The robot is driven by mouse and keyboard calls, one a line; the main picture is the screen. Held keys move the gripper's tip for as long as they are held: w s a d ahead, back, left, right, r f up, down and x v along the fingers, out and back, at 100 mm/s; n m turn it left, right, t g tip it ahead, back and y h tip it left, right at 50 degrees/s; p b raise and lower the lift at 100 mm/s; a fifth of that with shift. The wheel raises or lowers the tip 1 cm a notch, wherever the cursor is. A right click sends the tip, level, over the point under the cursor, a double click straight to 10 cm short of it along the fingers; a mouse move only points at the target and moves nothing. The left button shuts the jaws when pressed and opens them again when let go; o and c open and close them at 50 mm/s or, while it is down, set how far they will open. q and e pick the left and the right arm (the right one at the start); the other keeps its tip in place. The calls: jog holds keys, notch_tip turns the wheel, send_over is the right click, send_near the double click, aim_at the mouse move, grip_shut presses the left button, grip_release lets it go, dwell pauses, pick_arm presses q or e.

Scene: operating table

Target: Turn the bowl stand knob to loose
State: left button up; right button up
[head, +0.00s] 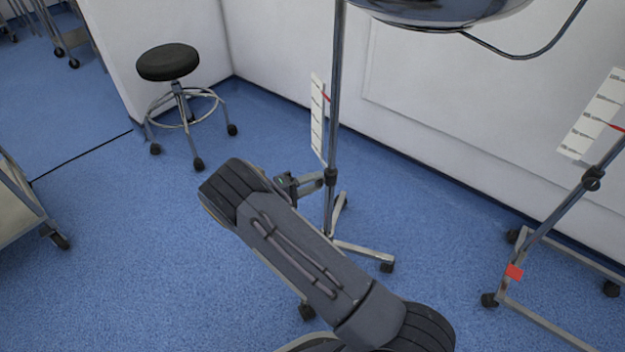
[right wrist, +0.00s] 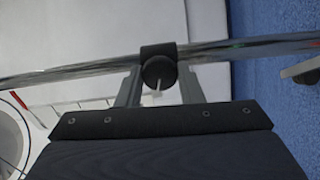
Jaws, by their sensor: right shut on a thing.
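The bowl stand is a thin metal pole (head: 335,90) with a metal bowl (head: 440,10) at the top edge of the head view and a wheeled foot. Its dark knob (right wrist: 159,71) sits on a black collar on the pole in the right wrist view, with a pale pointer line on its face. The collar also shows in the head view (head: 331,177). My right gripper (right wrist: 159,88) is shut on the knob, one finger on each side. In the head view the right gripper (head: 318,180) is at the collar, partly hidden by my arm. My left gripper is not in view.
A white scale card (head: 317,120) hangs beside the pole. A black stool (head: 168,62) stands at the back left. A white wall is behind; blue floor is open at the left.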

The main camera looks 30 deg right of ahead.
jog(key=n+p, duration=0.4)
jog(key=n, duration=1.2)
jog(key=shift+n, duration=0.3)
jog(key=shift+n+p, duration=0.5)
jog(key=shift+n, duration=1.8)
jog(key=shift+f, duration=0.1)
jog(key=o, duration=1)
jog(key=shift+c, duration=0.2)
jog(key=a+p, duration=0.1)
jog(key=a, duration=0.7)
